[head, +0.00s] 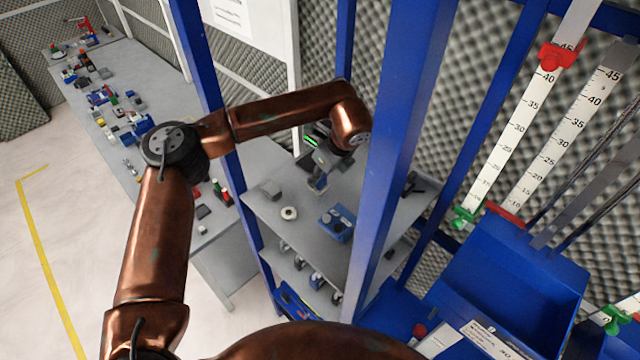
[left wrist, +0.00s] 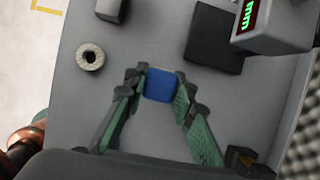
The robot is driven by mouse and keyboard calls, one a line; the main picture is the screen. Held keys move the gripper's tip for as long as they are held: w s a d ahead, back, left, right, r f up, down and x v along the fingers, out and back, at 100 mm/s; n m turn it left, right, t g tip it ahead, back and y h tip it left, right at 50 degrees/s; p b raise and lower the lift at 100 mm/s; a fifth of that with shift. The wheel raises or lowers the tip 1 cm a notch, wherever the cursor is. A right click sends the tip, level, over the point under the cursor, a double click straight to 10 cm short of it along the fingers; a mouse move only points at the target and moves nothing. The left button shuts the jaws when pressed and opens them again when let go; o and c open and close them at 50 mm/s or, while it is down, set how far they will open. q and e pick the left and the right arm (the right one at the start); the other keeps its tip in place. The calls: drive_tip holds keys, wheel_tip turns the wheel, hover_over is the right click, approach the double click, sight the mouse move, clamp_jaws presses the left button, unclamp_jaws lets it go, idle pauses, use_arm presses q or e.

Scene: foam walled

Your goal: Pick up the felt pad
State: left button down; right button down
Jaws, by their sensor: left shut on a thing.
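The felt pad (left wrist: 161,85) looks like a small blue square in the left wrist view, between the fingertips of my left gripper (left wrist: 160,88). The green-padded fingers are shut on its two sides. In the head view my left gripper (head: 319,184) points down over the grey shelf, and the pad is too small to make out well there. I cannot tell whether the pad still touches the shelf. My right gripper is not in view.
The grey shelf (head: 262,215) holds a pale ring (head: 289,213), a grey block (head: 270,189) and a blue box (head: 337,224). A device with a green display (left wrist: 262,22) stands close by. Blue posts (head: 397,150) frame the shelf.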

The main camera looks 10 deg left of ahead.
use_arm(q)
drive_tip(key=s+r+b, duration=0.2)
drive_tip(key=s+r, duration=0.2)
drive_tip(key=s, duration=0.2)
drive_tip(key=s+a+r+b, duration=0.1)
drive_tip(key=s+r+b, duration=0.2)
drive_tip(key=s+r, duration=0.2)
drive_tip(key=shift+s+a+r, duration=0.15)
drive_tip(key=shift+s, duration=1.15)
drive_tip(key=c, duration=2.2)
unclamp_jaws()
drive_tip(key=c, duration=0.4)
